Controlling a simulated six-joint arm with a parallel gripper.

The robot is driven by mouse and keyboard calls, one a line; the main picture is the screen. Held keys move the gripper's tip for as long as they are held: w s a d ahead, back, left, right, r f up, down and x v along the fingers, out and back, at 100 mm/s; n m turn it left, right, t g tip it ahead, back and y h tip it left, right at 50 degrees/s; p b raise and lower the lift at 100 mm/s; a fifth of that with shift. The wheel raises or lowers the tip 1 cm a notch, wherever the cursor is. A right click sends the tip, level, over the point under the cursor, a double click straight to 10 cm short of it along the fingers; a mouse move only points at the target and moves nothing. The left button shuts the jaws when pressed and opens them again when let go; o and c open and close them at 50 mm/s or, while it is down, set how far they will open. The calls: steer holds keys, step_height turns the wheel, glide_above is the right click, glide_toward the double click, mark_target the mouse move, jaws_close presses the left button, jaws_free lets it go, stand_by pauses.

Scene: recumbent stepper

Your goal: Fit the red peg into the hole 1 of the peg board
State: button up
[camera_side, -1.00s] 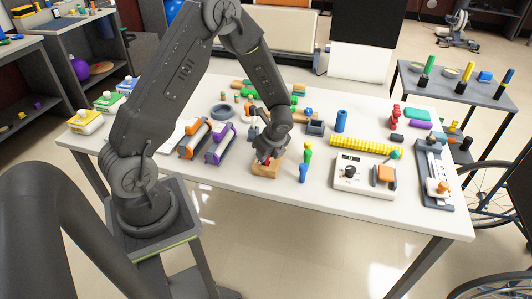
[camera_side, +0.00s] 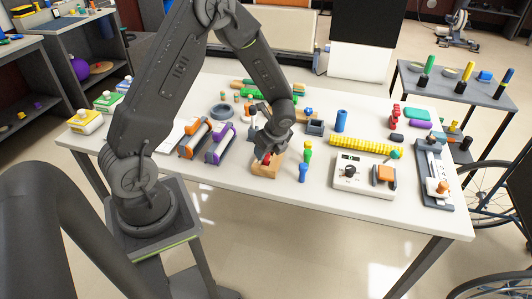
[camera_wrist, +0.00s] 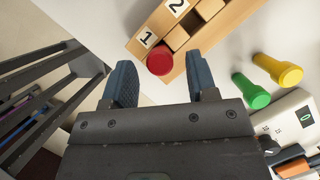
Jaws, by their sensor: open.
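The wooden peg board (camera_wrist: 190,22) shows in the wrist view with labels 1 and 2; in the side view it is the tan block (camera_side: 264,171) at the table's front edge. The red peg (camera_wrist: 160,61) stands in the board at the place beside label 1, its round top facing the wrist camera. It also shows in the side view (camera_side: 266,158). How deep it sits cannot be told. My gripper (camera_wrist: 160,72) is open, its two dark fingers apart on either side of the red peg, with visible gaps. In the side view my gripper (camera_side: 265,154) is just above the board.
A green peg (camera_wrist: 254,97) and a yellow peg (camera_wrist: 280,70) stand right of the board. A blue peg (camera_side: 302,173) stands near the table's front edge. A white device with a dial (camera_side: 365,178) is further right. Orange and purple rollers (camera_side: 220,145) lie left.

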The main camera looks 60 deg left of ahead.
steer(key=s+d+r+n+t+h, duration=0.1)
steer(key=s+d+r+n, duration=0.15)
steer(key=r, duration=0.45)
steer(key=s+d+r+n+t, duration=0.1)
steer(key=d+r+n, duration=0.1)
steer(key=d+r, duration=0.3)
steer(key=s+d+r+n+t+h, duration=0.1)
steer(key=s+d+r+n, duration=0.15)
steer(key=r, duration=0.55)
steer(key=s+d+r+n+t+h, duration=0.2)
steer(key=s+d+r+n, duration=0.4)
steer(key=s+n, duration=0.3)
steer(key=shift+s+d+r+t, duration=0.2)
steer(key=shift+s+d+t, duration=0.1)
steer(key=shift+t, duration=0.3)
